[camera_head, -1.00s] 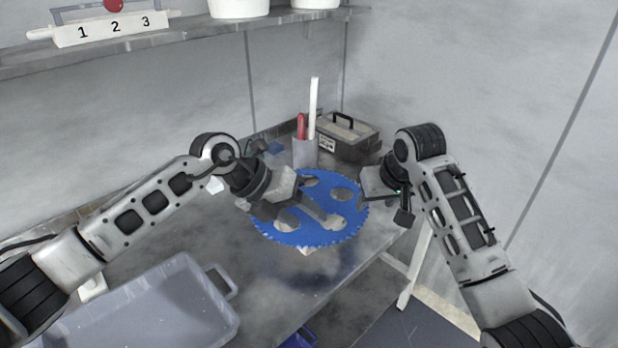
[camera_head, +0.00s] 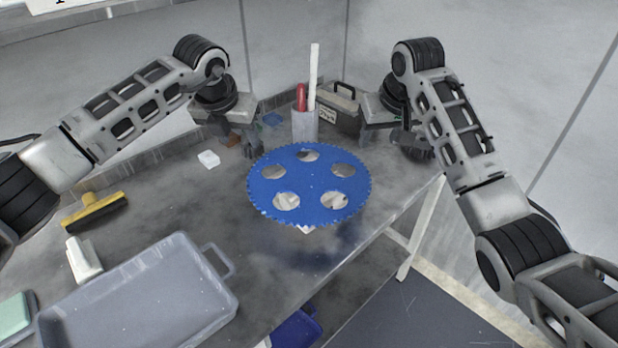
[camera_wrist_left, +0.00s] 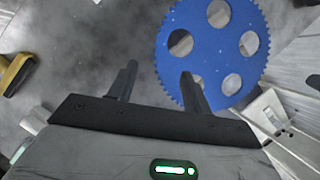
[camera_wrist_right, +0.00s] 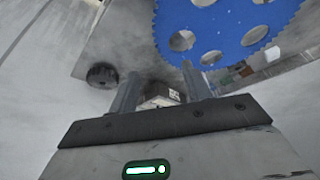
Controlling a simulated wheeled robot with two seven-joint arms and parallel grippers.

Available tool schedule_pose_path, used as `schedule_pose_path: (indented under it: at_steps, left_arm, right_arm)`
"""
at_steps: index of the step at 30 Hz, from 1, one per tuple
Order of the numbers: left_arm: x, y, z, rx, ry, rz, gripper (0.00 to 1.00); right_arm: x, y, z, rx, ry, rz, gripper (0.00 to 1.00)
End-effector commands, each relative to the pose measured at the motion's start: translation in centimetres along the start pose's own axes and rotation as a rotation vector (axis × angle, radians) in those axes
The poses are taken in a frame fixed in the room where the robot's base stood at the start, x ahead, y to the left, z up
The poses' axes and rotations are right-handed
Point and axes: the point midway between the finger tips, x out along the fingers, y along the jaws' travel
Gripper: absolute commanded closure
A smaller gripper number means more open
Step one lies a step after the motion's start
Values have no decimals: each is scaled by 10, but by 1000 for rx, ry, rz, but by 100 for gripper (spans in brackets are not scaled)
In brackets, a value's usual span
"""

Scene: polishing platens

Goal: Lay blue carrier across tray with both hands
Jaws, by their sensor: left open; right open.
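The blue carrier (camera_head: 310,188) is a toothed disc with several round holes. In the head view it sits flat above the bench, on something pale that is mostly hidden under it. It also shows in the left wrist view (camera_wrist_left: 208,62) and the right wrist view (camera_wrist_right: 222,22). The grey tray (camera_head: 140,300) lies on the bench at the front left. My left gripper (camera_head: 245,146) is open and empty, up and to the left of the carrier; its fingers show in the left wrist view (camera_wrist_left: 158,88). My right gripper (camera_head: 408,148) is open and empty, right of the carrier, apart from it.
A holder (camera_head: 304,126) with a red and a white tool and a dark toolbox (camera_head: 338,106) stand behind the carrier. The bench between tray and carrier is clear.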

Motion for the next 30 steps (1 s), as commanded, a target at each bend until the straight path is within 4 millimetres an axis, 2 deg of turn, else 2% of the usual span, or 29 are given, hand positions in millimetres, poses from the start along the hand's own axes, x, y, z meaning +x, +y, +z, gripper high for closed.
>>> schedule_pose_path:
  at_steps: [3, 15, 21, 30]
  left_arm:
    - [25, -1, -1, -1, 5, -1, 50]
    - [101, -1, -1, -2, 2, -1, 50]
    - [117, -1, 0, -1, 0, -2, 50]
    - [123, -1, 0, 1, -1, -1, 50]
  right_arm:
    - [25, -1, 1, 0, -4, -1, 51]
    - [100, 0, 1, 0, -3, 1, 51]
    - [117, 0, -1, 0, 0, 0, 51]
    - [123, 0, 0, -1, 1, 0, 51]
